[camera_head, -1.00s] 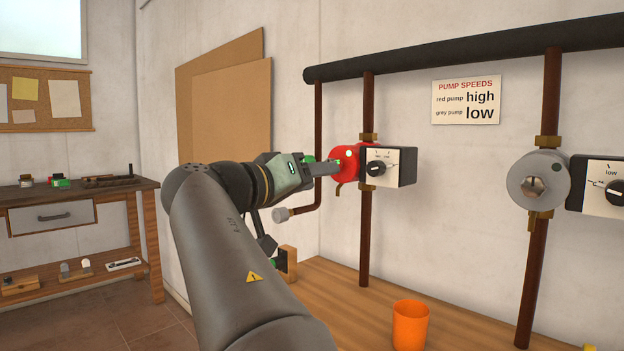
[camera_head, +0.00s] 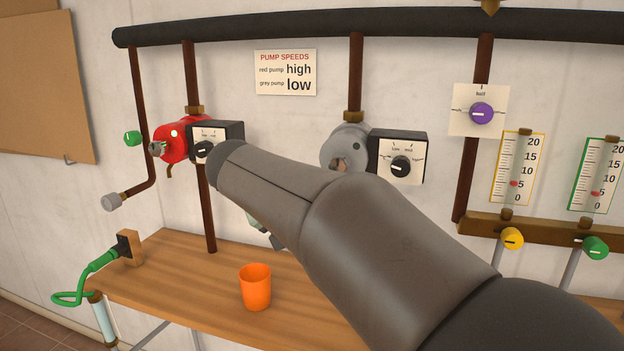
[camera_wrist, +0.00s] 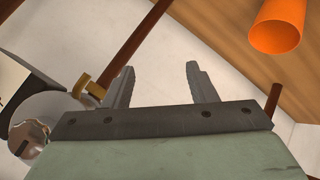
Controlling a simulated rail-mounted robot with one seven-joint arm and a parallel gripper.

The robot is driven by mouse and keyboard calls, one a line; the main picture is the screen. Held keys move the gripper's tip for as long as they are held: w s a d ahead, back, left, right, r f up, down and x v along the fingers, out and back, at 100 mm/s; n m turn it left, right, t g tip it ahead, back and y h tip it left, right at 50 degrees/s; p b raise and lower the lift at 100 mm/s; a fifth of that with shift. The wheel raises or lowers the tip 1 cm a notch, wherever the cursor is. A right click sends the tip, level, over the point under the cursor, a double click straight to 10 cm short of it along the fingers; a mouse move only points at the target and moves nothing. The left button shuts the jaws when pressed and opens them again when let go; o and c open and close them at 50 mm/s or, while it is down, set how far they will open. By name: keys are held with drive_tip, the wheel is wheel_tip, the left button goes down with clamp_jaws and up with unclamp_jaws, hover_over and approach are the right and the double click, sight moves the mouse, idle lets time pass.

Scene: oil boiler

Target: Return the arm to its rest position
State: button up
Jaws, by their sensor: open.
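My gripper (camera_wrist: 163,85) is open and empty in the wrist view, its two fingers apart with nothing between them. In that view the orange cup (camera_wrist: 277,27) is at the upper right and the grey pump (camera_wrist: 38,118) at the lower left, neither touched by the fingers. In the head view my arm reaches from the lower right towards the middle. The arm hides most of the gripper there; only a bit of it shows below the arm, above the wooden bench.
The red pump (camera_head: 174,142) has a black control box (camera_head: 218,142) beside it. Another control box (camera_head: 398,157) adjoins the grey pump. The orange cup (camera_head: 255,287) stands on the bench (camera_head: 180,285). A green hose (camera_head: 87,272) hangs at the left. Gauges (camera_head: 517,170) and valves are at the right.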

drive_tip(key=s+d+f+g+y+p, duration=0.2)
drive_tip(key=s+d+g+p, duration=0.2)
drive_tip(key=s+d+p, duration=0.5)
drive_tip(key=s+d+f+m+g+y+p, duration=0.1)
drive_tip(key=s+d+f+g+p, duration=0.1)
drive_tip(key=s, duration=0.7)
drive_tip(key=s+d+f+m+g+y+p, duration=0.1)
drive_tip(key=s+d+f+m+y+p, duration=0.1)
drive_tip(key=s, duration=0.8)
drive_tip(key=d+f+p, duration=0.1)
drive_tip(key=d+f, duration=0.1)
drive_tip(key=d, duration=0.1)
drive_tip(key=shift+s+d+g, duration=0.25)
drive_tip(key=shift+d+g, duration=0.05)
drive_tip(key=shift+g, duration=0.1)
